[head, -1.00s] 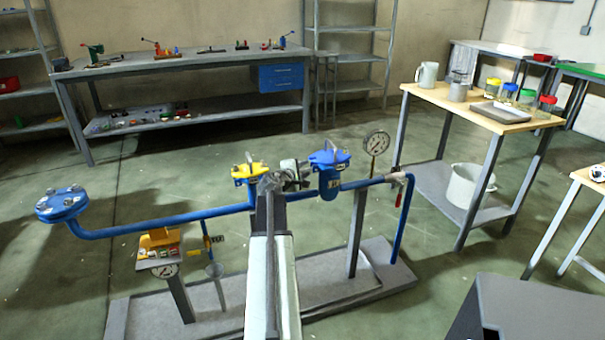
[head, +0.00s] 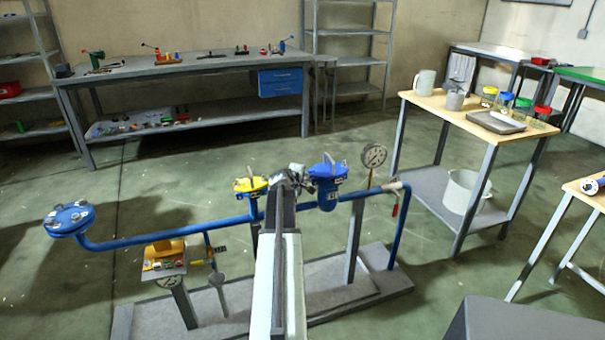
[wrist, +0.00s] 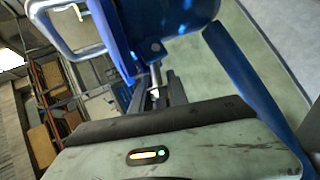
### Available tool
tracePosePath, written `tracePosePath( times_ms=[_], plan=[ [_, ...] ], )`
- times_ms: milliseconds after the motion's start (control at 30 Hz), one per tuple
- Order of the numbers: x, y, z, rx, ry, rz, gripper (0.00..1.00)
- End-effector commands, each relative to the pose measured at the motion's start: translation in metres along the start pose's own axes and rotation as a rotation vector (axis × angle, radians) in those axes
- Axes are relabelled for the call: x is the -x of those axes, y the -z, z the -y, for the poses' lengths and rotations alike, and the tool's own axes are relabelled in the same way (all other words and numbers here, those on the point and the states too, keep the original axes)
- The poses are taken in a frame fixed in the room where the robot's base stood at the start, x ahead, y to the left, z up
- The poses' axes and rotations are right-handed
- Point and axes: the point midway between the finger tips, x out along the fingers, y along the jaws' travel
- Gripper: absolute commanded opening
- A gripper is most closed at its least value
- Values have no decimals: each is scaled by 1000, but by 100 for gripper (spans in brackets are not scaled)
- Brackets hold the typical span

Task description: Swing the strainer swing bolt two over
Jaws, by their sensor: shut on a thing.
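The blue strainer (head: 327,190) stands on the blue pipe, with a handle loop on its lid. My gripper (head: 295,174) is at its left side. In the wrist view the blue strainer body (wrist: 180,15) fills the top, with the pale handle loop (wrist: 62,45) at the left. My gripper (wrist: 154,92) is shut on a thin silvery swing bolt (wrist: 155,75) beside the strainer's blue flange. Which number this bolt has I cannot tell. Its far end is partly hidden by the strainer and the jaws.
A yellow-topped fitting (head: 250,185) stands left of my gripper on the same pipe. A pressure gauge (head: 374,156) and a red-handled valve (head: 396,208) are to the right. A blue flange (head: 70,218) ends the pipe at the left. A wooden-topped table (head: 470,116) stands behind right.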

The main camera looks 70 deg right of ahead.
Motion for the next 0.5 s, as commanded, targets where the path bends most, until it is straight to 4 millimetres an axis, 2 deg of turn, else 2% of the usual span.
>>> tracePosePath(
  times_ms=[367,400,500],
  plan=[
    [0,1,0,-22,20,-15,0],
    [0,1,0,-22,20,-15,28],
    [0,1,0,-22,20,-15,30]
  ],
)
